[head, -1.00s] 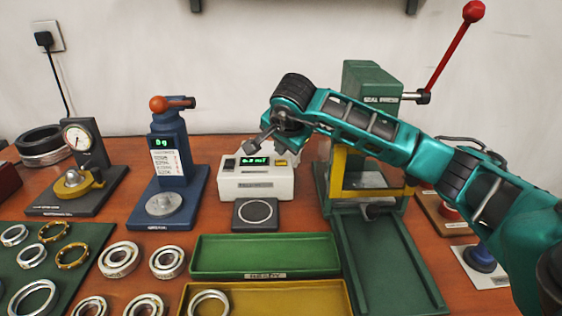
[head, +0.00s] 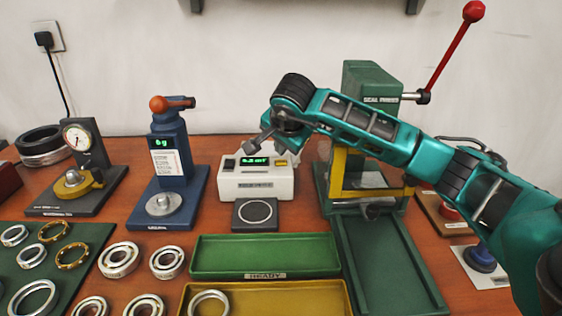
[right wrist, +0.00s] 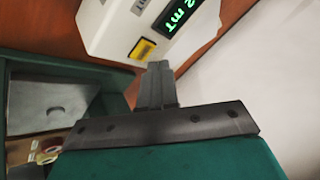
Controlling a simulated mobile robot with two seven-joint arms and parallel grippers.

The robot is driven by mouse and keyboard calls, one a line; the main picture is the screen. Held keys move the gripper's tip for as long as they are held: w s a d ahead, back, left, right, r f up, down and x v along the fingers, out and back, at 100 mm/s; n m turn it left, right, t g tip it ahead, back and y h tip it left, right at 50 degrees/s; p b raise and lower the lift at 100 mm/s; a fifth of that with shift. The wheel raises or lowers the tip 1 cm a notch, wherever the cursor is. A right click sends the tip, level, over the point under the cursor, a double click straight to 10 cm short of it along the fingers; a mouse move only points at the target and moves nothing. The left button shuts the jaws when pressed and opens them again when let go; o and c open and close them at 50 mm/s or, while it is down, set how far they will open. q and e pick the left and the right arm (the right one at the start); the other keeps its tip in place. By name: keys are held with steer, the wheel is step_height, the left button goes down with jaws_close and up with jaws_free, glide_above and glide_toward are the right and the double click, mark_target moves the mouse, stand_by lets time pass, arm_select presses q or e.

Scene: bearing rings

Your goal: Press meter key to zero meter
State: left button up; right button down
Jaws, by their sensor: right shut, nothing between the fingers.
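The white meter (head: 257,187) stands at the back middle of the table, with a lit green display (head: 255,161) reading in mT; the digits are too small to be sure of. A yellow key (head: 281,163) lies right of the display and a dark key (head: 229,164) left of it. The yellow key also shows in the right wrist view (right wrist: 142,49). My right gripper (head: 254,144) is shut and empty, its tips by the display's upper edge in the head view. In the right wrist view its fingers (right wrist: 157,82) point toward the meter; I see no clear contact. My left gripper is not in view.
A dark pad with a ring mark (head: 255,226) lies before the meter. A blue scale (head: 170,180) stands left, a green press (head: 365,85) right, behind my right arm. Green (head: 265,238) and yellow trays and several bearing rings fill the front.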

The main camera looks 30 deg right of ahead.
steer(key=shift+f, duration=0.15)
steer(key=shift+f+b, duration=0.3)
steer(key=shift+f, duration=0.35)
stand_by(0.7)
steer(key=shift+r, duration=0.1)
steer(key=shift+r+p, duration=0.4)
steer(key=shift+r, duration=0.25)
steer(key=shift+r, duration=0.1)
